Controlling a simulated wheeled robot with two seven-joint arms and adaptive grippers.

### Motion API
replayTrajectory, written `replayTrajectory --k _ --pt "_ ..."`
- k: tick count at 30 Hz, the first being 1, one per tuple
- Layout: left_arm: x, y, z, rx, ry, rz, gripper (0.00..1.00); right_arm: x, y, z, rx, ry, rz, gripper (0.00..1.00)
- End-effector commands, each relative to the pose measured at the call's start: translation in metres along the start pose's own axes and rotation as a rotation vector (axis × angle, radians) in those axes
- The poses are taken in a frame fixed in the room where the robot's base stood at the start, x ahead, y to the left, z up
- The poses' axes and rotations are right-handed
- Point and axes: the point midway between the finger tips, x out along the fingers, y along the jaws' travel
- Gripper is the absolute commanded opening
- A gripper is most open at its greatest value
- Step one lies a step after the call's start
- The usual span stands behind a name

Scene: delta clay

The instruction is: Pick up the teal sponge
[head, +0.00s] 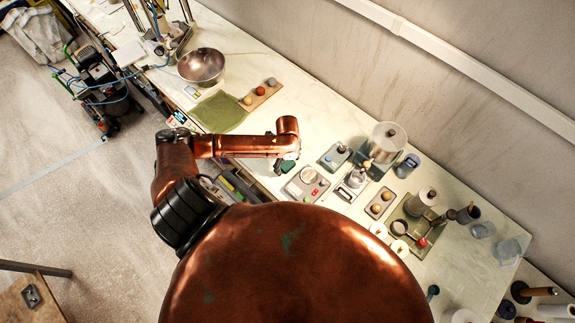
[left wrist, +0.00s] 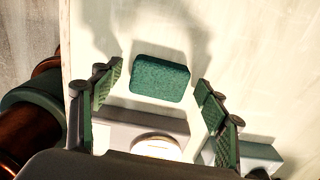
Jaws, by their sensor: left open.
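The teal sponge (left wrist: 160,78) is a rounded block lying on the pale worktop. In the left wrist view it lies between and a little beyond my left fingertips, with visible gaps on both sides. My left gripper (left wrist: 162,84) is open and empty, with a green-padded finger on each side. In the head view my left arm reaches over the bench, and the gripper (head: 287,163) hangs below its end link; I cannot clearly tell the sponge from the green finger parts there. My right gripper is not in view.
A grey device with a round dial (head: 308,184) stands close beside the sponge, also showing in the left wrist view (left wrist: 155,145). A green cloth (head: 219,112) and a steel bowl (head: 201,66) lie farther left. Jars and small devices crowd the right; the wall runs behind.

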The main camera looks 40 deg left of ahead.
Motion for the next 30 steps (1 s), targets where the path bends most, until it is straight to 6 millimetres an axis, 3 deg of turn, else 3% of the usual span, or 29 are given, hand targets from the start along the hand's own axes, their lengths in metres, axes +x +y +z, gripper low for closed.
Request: replayTrajectory --k 15,24,30 --pt "0.0 0.001 0.0 -0.001 0.0 0.0 0.34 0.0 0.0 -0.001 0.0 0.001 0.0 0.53" --pt "-0.003 0.0 0.0 -0.002 0.0 0.0 0.34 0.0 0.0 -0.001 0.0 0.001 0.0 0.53" --pt "-0.02 -0.001 0.001 -0.002 0.0 -0.001 0.34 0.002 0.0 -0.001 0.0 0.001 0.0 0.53"
